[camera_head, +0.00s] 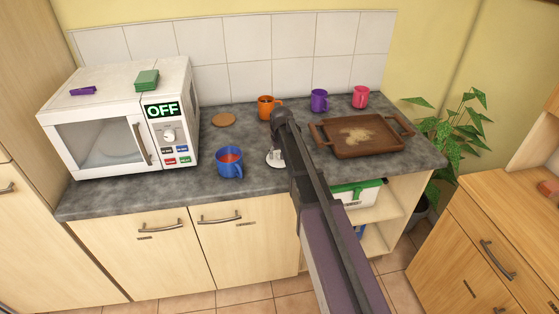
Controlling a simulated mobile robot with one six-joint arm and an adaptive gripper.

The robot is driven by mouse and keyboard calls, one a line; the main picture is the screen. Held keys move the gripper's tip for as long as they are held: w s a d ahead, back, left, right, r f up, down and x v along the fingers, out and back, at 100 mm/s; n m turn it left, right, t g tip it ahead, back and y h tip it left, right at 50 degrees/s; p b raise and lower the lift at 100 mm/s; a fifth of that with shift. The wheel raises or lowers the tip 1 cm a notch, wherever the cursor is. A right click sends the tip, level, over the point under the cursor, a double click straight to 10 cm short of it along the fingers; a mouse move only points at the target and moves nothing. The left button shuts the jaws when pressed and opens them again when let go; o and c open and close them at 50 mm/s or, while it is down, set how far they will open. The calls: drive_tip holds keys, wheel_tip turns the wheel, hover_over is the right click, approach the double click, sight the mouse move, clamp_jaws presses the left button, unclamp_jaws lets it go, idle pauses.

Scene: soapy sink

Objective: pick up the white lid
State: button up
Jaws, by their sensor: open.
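A small pale, roundish thing (271,162), which looks like the white lid, lies on the grey counter near its middle. My arm and gripper hide part of it. My gripper (277,153) points down right over it, with its jaws open. I cannot tell whether the fingers touch it. No other white lid shows on the counter.
A blue mug (230,164) with red contents stands close on the left. A wooden coaster (223,120) and an orange mug (266,108) are behind. A brown tray (368,149), purple mug (319,100) and pink mug (360,97) are right. A microwave (95,145) fills the left end.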

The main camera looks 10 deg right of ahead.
idle(0.3)
clamp_jaws()
drive_tip(key=shift+r, duration=0.25)
wheel_tip(320, 180, up, 4)
drive_tip(key=p, duration=0.4)
drive_tip(key=shift+f, duration=0.2)
drive_tip(key=s+d+r+p, duration=0.1)
drive_tip(key=s, duration=1.5)
drive_tip(key=shift+d, duration=0.4)
